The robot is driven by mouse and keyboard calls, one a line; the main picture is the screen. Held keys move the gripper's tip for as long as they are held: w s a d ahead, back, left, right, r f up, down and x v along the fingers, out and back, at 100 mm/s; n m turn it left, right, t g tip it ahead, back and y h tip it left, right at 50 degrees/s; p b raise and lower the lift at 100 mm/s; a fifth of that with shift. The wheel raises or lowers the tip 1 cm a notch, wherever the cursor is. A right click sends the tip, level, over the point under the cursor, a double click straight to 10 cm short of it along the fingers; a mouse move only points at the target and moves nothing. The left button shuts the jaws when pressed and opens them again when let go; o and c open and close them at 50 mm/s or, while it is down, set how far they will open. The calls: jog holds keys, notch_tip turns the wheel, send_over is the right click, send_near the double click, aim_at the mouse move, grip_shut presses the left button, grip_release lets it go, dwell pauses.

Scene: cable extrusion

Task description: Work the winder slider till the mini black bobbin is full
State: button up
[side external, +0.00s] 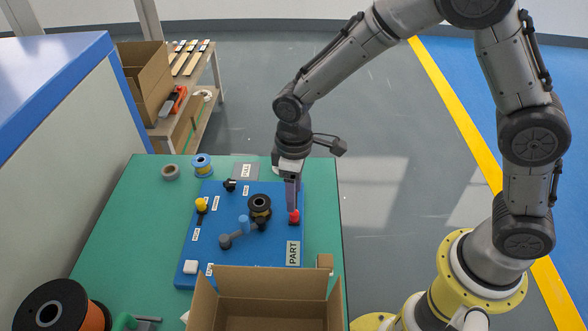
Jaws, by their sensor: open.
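A blue panel board (215,255) lies on the green table. A small black bobbin (260,205) with a tan centre stands near the middle of the board; how much is wound on it is too small to tell. A red knob (294,217) sits at the board's right edge. My gripper (292,207) is open and points down just over the red knob, close to it; whether it touches is unclear. A yellow knob (201,205) stands at the board's left side. I cannot tell which control is the winder slider.
A grey lever (226,241), a blue peg (244,223) and a black knob (230,185) stand on the board. An open cardboard box (270,315) is at the front. A large orange spool (55,310) is front left.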

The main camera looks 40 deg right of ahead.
aim_at(294, 217)
notch_tip(294, 217, up, 7)
jog(key=shift+r, duration=0.15)
jog(key=shift+w+d, duration=0.15)
dwell(0.5)
notch_tip(294, 217, down, 14)
dwell(0.5)
grip_shut()
jog(key=shift+w, duration=0.1)
dwell(1.3)
